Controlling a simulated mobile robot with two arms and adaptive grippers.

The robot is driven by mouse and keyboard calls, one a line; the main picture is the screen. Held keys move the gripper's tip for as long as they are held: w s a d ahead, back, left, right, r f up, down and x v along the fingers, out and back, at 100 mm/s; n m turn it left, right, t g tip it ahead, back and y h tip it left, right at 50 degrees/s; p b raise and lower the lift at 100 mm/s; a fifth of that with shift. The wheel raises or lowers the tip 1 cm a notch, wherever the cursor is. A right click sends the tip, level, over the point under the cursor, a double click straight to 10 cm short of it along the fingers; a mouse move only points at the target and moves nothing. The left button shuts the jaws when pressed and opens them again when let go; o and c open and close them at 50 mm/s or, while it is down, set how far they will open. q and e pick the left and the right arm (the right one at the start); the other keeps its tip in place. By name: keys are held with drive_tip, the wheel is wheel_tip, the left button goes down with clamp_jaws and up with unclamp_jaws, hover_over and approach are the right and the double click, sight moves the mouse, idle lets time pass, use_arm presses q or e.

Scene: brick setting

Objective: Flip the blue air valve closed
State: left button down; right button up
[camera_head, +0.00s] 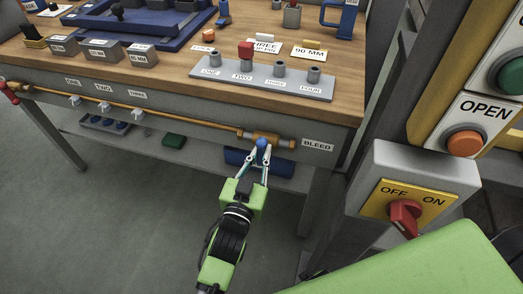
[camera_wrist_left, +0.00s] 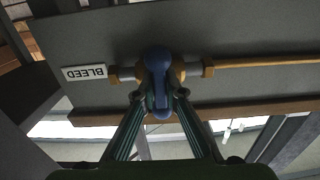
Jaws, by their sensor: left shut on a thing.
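The blue air valve handle (camera_head: 262,147) sits on a brass valve body (camera_head: 259,136) on the pipe along the bench's front face, left of the BLEED label (camera_head: 317,146). In the left wrist view the blue handle (camera_wrist_left: 158,75) lies across the pipe line, its tip between my fingers. My left gripper (camera_head: 259,164) is shut on the handle from the front; the left wrist view shows its fingertips (camera_wrist_left: 162,97) on either side of the handle. The fingers hide part of the handle's lower end. My right gripper is not in view.
A rack of grey posts (camera_head: 262,80) stands on top. At right are an OFF/ON switch box (camera_head: 412,185) and OPEN button (camera_head: 465,142). A lower shelf (camera_head: 200,151) lies under the bench.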

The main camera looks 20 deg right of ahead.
use_arm(q)
drive_tip(key=c, duration=2.1)
unclamp_jaws()
drive_tip(key=shift+s+a, duration=0.1)
drive_tip(key=v, duration=1.1)
drive_tip(key=shift+s+a, duration=0.25)
drive_tip(key=shift+s, duration=0.05)
